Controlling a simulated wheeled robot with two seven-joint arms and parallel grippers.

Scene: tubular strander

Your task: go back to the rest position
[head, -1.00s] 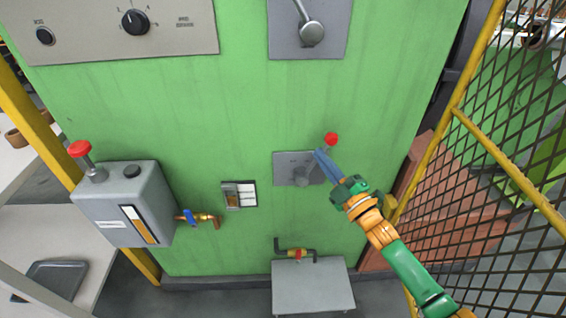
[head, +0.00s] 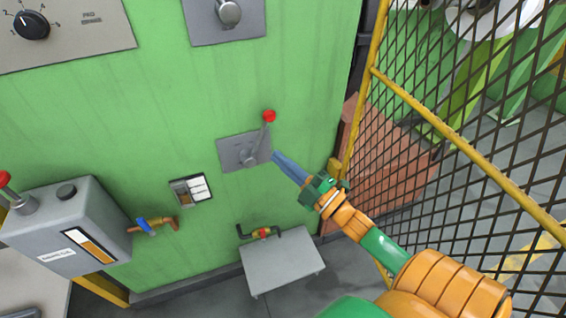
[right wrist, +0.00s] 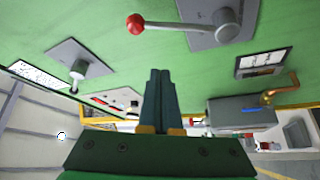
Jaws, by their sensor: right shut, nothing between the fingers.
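My right gripper (head: 276,156) is shut and empty, with its blue-grey fingers together. In the head view its tips are at the right edge of a grey plate (head: 232,152) that carries a lever with a red knob (head: 269,116). In the right wrist view the shut fingers (right wrist: 160,75) point towards the green panel, and the red-knobbed lever (right wrist: 185,28) shows beyond them, apart from them in that picture. My left gripper is not in view.
A yellow-framed mesh fence (head: 440,130) stands close on the right of my right arm. A grey oil box (head: 70,225) with a blue-handled tap (head: 146,225) is at the lower left. A low grey stand (head: 283,266) is below the panel (head: 150,110).

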